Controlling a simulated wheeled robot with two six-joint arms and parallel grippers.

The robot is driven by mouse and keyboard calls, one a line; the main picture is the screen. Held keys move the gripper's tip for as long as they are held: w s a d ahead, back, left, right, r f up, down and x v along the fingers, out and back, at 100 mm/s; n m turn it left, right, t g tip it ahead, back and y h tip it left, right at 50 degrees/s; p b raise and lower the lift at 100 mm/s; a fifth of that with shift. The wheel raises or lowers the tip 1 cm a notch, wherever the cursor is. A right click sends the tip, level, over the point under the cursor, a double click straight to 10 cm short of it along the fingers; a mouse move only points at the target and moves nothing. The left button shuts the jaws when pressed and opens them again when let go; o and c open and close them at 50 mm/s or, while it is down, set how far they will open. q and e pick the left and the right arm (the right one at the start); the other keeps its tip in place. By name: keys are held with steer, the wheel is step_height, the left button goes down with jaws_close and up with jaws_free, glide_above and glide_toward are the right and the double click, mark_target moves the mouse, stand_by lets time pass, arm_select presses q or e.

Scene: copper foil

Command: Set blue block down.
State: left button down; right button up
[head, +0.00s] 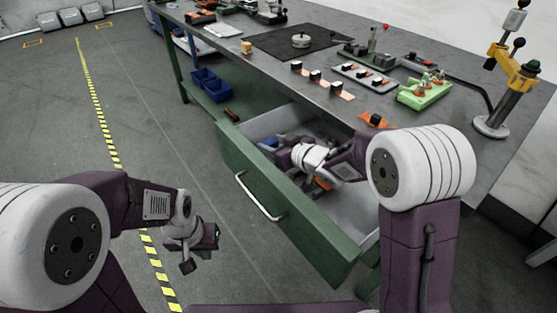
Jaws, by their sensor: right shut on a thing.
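The blue block (268,143) shows as a small blue patch at the tip of my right gripper (277,149), inside the open green drawer (241,164). My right gripper is shut on it, low between the drawer walls. The fingers and wrist hide part of the block, and I cannot tell whether it touches the drawer floor. My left gripper (202,249) is empty over the floor, left of the drawer, with its fingers apart.
The drawer has a silver handle (259,199) and holds dark and orange items. The grey workbench (277,70) above carries several blocks, a black mat (298,42) and a green fixture (424,93). Blue bins (210,84) sit below. The floor at left is clear.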

step_height(320, 180, down, 5)
steer(key=b, duration=0.2)
steer(key=shift+b, duration=0.3)
steer(key=shift+r, duration=0.2)
steer(key=shift+f, duration=0.2)
steer(key=o, duration=1.4)
steer(key=shift+c, duration=0.2)
steer(key=shift+r, duration=0.1)
steer(key=shift+d+r+p, duration=0.1)
steer(key=shift+r+p, duration=0.15)
steer(key=shift+p, duration=0.05)
steer(key=p+v, duration=0.3)
steer(key=v, duration=0.8)
steer(key=shift+s+p, duration=0.2)
steer(key=shift+p, duration=0.1)
steer(key=shift+s+d, duration=0.15)
steer(key=shift+s, duration=0.1)
